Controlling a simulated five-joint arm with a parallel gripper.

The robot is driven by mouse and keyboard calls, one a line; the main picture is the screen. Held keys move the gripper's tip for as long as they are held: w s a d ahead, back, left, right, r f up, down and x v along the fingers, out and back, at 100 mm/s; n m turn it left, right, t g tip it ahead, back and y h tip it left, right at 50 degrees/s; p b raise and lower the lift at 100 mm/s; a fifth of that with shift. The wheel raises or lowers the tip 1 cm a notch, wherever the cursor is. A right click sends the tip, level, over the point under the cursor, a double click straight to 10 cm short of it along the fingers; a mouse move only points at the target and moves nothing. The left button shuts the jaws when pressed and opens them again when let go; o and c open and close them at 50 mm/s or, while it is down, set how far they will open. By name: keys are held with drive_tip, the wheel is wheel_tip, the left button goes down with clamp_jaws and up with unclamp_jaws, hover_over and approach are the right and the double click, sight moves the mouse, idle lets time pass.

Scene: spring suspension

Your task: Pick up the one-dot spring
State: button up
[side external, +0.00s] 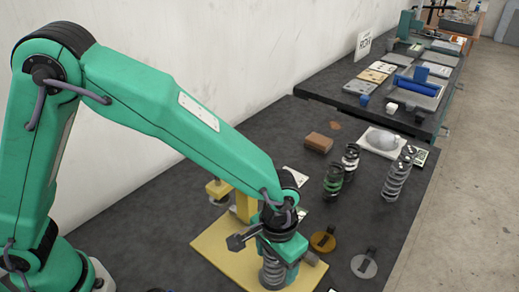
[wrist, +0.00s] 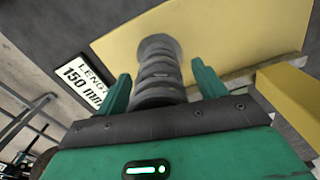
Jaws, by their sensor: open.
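A grey coil spring (side external: 271,272) stands on a yellow plate (side external: 213,243) in the side view. My gripper (side external: 280,255) is low over the plate, right at this spring. In the wrist view the spring (wrist: 158,68) lies between the two green fingers of my gripper (wrist: 161,78), which are apart, with visible gaps on both sides. No dot marks are readable, so I cannot tell which spring has one dot.
A yellow fixture (side external: 242,205) rises from the plate beside my gripper, also seen in the wrist view (wrist: 292,92). An orange disc (side external: 322,240) and a grey disc (side external: 363,266) lie to the right. A brown block (side external: 319,142) lies behind. A "LENGTH 150 mm" card (wrist: 84,82) is nearby.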

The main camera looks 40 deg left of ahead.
drive_tip(key=shift+f, duration=0.2)
drive_tip(key=shift+c, duration=0.4)
drive_tip(key=c, duration=1.1)
drive_tip(key=shift+c, duration=0.2)
drive_tip(key=shift+r, duration=0.1)
drive_tip(key=shift+r, duration=0.45)
wheel_tip(320, 180, up, 3)
drive_tip(key=shift+r, duration=0.15)
drive_tip(key=s+d+r, duration=0.3)
drive_tip(key=s+r, duration=0.3)
drive_tip(key=s, duration=0.5)
drive_tip(key=shift+d+r, duration=0.2)
drive_tip(key=shift+r, duration=0.15)
